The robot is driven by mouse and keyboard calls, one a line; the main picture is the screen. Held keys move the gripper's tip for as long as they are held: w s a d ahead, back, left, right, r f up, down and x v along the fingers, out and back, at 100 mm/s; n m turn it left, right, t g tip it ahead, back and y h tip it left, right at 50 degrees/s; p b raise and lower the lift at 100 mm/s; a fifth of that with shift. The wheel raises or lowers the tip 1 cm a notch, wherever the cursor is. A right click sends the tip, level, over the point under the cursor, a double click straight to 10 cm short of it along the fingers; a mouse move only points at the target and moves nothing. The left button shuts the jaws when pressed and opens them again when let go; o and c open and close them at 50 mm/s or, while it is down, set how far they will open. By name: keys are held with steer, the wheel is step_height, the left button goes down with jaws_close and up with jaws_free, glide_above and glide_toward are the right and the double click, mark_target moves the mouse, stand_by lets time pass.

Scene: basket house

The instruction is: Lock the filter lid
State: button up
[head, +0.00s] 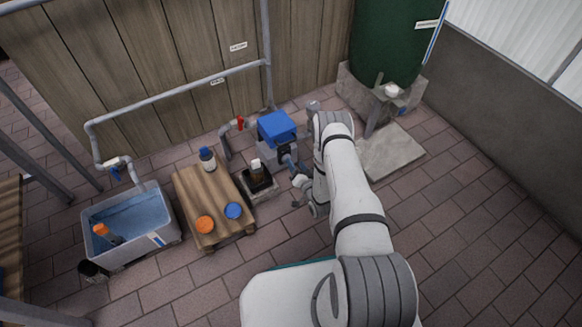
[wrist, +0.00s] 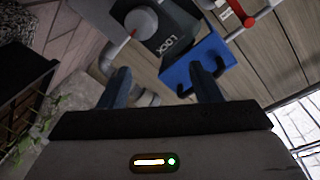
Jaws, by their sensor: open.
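In the wrist view a dark grey part marked LOCK (wrist: 172,38), which looks like the filter lid, shows at the top middle. A round pale piece (wrist: 148,20) and a small red mark (wrist: 133,34) are at its left. A blue housing (wrist: 200,64) with dark hooked pieces adjoins it at the right. In the head view the blue housing (head: 277,127) stands near the fence. My gripper (wrist: 163,88) is open with nothing between its fingers, and the LOCK part lies beyond them. I cannot tell whether the lid is locked.
A red-handled valve (head: 240,124) is on the pipe beside the housing. A low wooden table (head: 190,190) holds a bottle and orange and blue caps. A dark tray (head: 262,186) with a bottle stands nearby. A water tub (head: 165,236) is left. Paving at right is clear.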

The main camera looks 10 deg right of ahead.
step_height(320, 180, down, 5)
steer(key=s+t+b, duration=0.1)
steer(key=s, duration=0.2)
steer(key=b+x, duration=0.3)
steer(key=x, duration=0.5)
steer(key=shift+a+m, duration=0.2)
steer(key=shift+m, duration=0.2)
